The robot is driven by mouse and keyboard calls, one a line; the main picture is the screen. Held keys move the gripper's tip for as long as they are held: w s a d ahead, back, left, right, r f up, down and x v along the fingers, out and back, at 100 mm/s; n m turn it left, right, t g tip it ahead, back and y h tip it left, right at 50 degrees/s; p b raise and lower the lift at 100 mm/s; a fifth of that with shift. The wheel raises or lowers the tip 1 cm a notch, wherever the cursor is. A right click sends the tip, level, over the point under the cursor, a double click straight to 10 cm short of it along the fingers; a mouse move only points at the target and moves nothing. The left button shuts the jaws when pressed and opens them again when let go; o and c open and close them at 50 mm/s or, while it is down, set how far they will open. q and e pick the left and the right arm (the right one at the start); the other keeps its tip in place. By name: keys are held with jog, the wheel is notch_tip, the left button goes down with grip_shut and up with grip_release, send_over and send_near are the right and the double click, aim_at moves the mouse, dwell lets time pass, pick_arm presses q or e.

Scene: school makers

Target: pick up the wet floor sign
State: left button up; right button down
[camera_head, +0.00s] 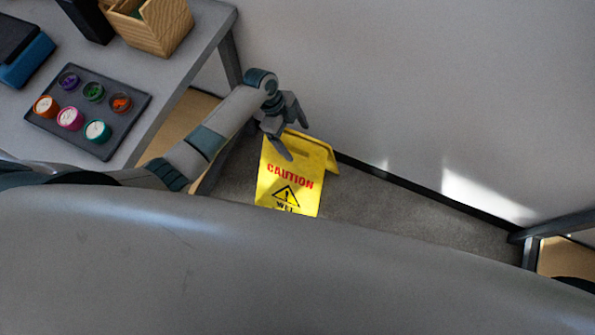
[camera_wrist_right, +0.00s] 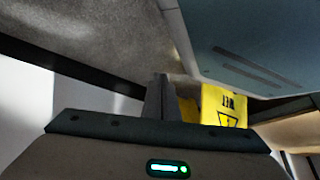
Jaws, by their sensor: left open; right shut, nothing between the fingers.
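The yellow wet floor sign (camera_head: 290,178) stands upright on the grey floor near the wall, its lower part hidden behind my own body in the head view. It reads CAUTION above a black warning triangle. Part of it also shows in the right wrist view (camera_wrist_right: 222,108), upside down, beyond my fingers. My left gripper (camera_head: 292,132) is open at the sign's top edge, with its fingers pointing down. I cannot tell whether a finger touches the sign. My right gripper (camera_wrist_right: 160,95) is shut and empty, and does not show in the head view.
A grey table (camera_head: 185,75) stands at the left with a dark tray (camera_head: 88,113) of several paint pots and a wooden box (camera_head: 150,25). A wall (camera_head: 400,80) runs behind the sign. Grey floor (camera_head: 400,210) is clear right of the sign. A table leg (camera_head: 530,252) stands far right.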

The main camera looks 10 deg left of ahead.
jog(key=shift+w+r, duration=0.1)
pick_arm(q)
jog(key=shift+d+f, duration=0.1)
jog(key=shift+s+d+f, duration=0.1)
jog(key=shift+d+f, duration=0.05)
jog(key=shift+f, duration=0.1)
jog(key=x, duration=0.3)
jog(key=shift+s+d+p, duration=0.1)
jog(key=shift+p, duration=0.3)
jog(key=shift+d+f, duration=0.1)
jog(key=shift+f, duration=0.2)
jog(key=shift+d+f, duration=0.1)
jog(key=shift+f, duration=0.15)
pick_arm(e)
jog(key=s, duration=0.1)
jog(key=s+d+f, duration=0.1)
jog(key=shift+s+g, duration=0.3)
jog(key=shift+g, duration=0.1)
jog(key=shift+w+r, duration=0.15)
jog(key=shift+w, duration=0.05)
pick_arm(q)
jog(key=shift+c, duration=0.2)
